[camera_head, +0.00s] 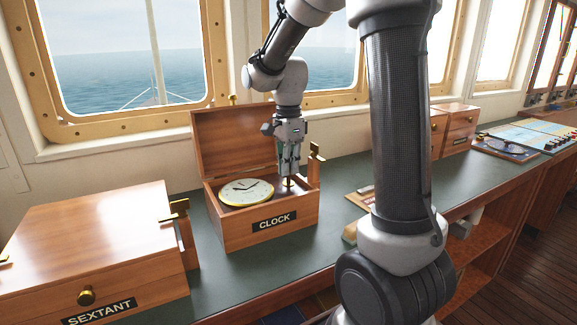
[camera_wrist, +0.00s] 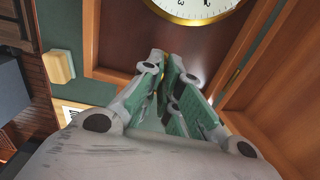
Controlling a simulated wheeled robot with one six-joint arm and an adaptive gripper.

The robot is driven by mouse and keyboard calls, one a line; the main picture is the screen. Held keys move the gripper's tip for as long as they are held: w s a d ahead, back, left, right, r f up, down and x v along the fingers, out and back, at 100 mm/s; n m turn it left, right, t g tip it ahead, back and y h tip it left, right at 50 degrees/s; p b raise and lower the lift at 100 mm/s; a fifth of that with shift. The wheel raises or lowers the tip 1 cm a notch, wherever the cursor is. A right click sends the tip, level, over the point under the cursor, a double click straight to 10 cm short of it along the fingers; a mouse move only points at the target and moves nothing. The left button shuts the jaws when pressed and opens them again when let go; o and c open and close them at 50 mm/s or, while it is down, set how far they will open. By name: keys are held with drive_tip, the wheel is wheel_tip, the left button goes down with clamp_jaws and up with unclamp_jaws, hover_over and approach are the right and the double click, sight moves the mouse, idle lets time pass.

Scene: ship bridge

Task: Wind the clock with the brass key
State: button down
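The clock (camera_head: 246,191) lies face up in an open wooden box (camera_head: 262,238) labelled CLOCK, its lid tipped back. Part of its white dial with a brass rim shows at the top of the wrist view (camera_wrist: 196,10). My gripper (camera_head: 288,172) points down into the right side of the box, beside the clock. Its fingertips are close together around a small brass piece (camera_head: 288,182), which looks like the brass key. Only a sliver of it shows between the fingertips in the wrist view (camera_wrist: 165,66); the fingers hide the rest.
A closed wooden box (camera_head: 95,245) labelled SEXTANT stands to the left on the green counter (camera_head: 225,285). More wooden boxes (camera_head: 458,125) and a chart (camera_head: 530,135) lie to the right. The raised lid (camera_head: 235,140) stands close behind my gripper.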

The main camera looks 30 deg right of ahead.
drive_tip(key=shift+n, duration=0.4)
drive_tip(key=n, duration=0.3)
drive_tip(key=shift+n, duration=0.4)
drive_tip(key=n, duration=0.4)
drive_tip(key=shift+n, duration=0.3)
drive_tip(key=n, duration=0.9)
drive_tip(key=shift+n, duration=0.4)
drive_tip(key=n, duration=1.7)
drive_tip(key=shift+n, duration=0.3)
drive_tip(key=shift+w, duration=0.1)
